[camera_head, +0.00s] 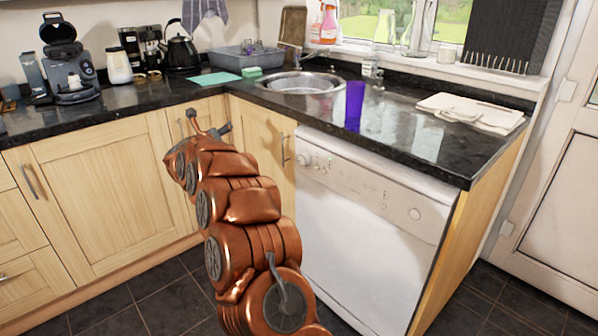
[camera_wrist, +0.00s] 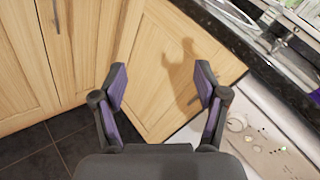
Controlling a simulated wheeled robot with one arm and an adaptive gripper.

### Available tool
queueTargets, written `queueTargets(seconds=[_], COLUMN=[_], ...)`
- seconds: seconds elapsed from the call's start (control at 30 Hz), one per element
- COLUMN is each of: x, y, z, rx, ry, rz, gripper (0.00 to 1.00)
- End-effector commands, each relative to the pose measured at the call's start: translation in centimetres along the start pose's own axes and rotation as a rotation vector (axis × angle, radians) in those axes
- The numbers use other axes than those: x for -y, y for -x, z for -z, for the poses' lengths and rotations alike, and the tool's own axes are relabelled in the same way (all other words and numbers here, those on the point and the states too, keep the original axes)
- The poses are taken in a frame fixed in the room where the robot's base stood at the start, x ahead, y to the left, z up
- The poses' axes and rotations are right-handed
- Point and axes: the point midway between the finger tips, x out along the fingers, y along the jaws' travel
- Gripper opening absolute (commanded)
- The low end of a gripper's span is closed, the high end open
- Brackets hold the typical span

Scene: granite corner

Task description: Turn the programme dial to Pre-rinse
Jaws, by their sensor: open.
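The white dishwasher (camera_head: 365,235) stands under the black worktop, right of the corner. The dial's pointer and printed labels are too small to read. My gripper is open, with nothing between its two fingers. In the wrist view the fingers are in front of a wooden cupboard door, apart from the dial. In the head view my arm hides most of the gripper.
The black worktop (camera_head: 415,140) overhangs the dishwasher panel. A purple cup (camera_head: 354,106) stands near its edge, by the sink (camera_head: 300,83). A folded cloth (camera_head: 470,112) lies to the right. Wooden cupboards (camera_head: 95,185) with bar handles line the left. Tiled floor lies in front.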

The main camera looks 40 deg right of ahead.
Motion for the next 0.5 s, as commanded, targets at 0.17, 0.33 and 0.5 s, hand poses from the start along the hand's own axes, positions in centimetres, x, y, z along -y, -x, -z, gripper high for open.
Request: queueTargets(seconds=[0.17, 0.33, 0.5], x=[4.6, 9.1, 11.7], y=[-3.5, -4.1, -3.4], z=[8.9, 15.9, 19.8], rx=[-0.058, -0.064, -0.044], ry=[-0.224, -0.389, -0.482], rz=[0.298, 0.56, 0.726], gripper=[0.73, 0.73, 0.73])
